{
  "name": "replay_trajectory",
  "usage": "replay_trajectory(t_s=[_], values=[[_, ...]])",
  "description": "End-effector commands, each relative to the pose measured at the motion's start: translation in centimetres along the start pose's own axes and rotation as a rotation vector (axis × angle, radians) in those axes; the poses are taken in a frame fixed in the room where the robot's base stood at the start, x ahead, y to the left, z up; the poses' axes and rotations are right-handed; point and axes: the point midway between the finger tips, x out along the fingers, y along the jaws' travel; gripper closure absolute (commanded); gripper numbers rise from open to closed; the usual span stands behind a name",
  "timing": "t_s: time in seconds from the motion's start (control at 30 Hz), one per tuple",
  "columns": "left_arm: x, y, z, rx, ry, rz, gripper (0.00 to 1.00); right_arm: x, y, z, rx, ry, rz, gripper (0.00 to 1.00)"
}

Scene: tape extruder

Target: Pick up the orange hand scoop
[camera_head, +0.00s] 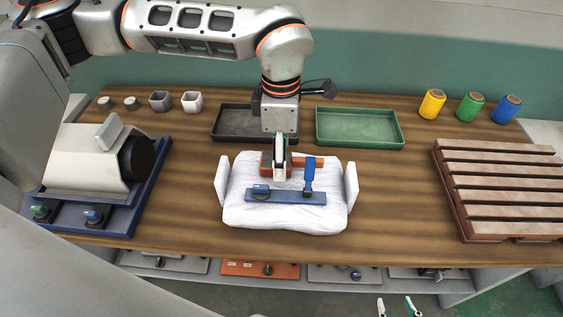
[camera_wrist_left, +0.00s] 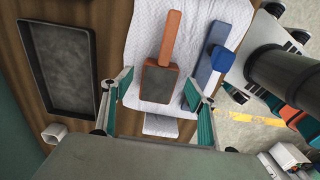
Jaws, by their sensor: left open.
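The orange hand scoop lies on a white padded cloth; its dark square pan (camera_wrist_left: 158,82) and orange handle (camera_wrist_left: 170,38) show in the left wrist view. In the head view its handle (camera_head: 303,162) shows, and my left gripper partly hides the pan. My left gripper (camera_head: 280,172) points down over the scoop. In the left wrist view its fingers (camera_wrist_left: 158,88) are spread, one on each side of the pan, with gaps to it. My right gripper (camera_head: 396,305) shows only its two fingertips at the bottom edge of the head view, apart with nothing between them.
A blue tool (camera_head: 290,197) lies on the white cloth (camera_head: 285,217) beside the scoop. Black (camera_head: 226,138) and green (camera_head: 360,142) trays stand behind. A machine (camera_head: 90,160) is at left, a slatted rack (camera_head: 500,190) and coloured spools (camera_head: 470,106) at right.

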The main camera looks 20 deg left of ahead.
Motion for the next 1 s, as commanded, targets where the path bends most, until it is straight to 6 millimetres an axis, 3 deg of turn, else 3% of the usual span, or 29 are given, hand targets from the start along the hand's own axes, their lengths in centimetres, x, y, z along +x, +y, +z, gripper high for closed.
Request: replay_trajectory(t_s=[0.1,0.3,0.47,0.5,0.83,1.0], values=[[1.2,0.0,0.0,0.000,0.000,-0.001,0.42,0.2,0.2,-0.3,-0.002,0.006,0.003,0.60],[1.2,0.0,0.0,0.000,0.000,0.001,0.42,0.3,0.6,-0.7,-0.004,0.013,0.009,0.60],[1.2,0.0,0.0,0.000,0.000,0.001,0.81,0.4,0.6,-0.7,-0.004,0.013,0.010,0.60],[1.2,0.0,0.0,0.000,0.000,0.001,0.84,0.4,0.6,-0.7,-0.004,0.013,0.010,0.60],[1.1,0.0,0.0,0.000,-0.001,0.001,0.84,0.1,0.4,-0.2,-0.002,0.004,0.006,0.60],[0.0,0.1,0.1,0.000,-0.002,0.004,0.84,-0.2,0.1,0.1,0.000,-0.002,0.002,0.60]])
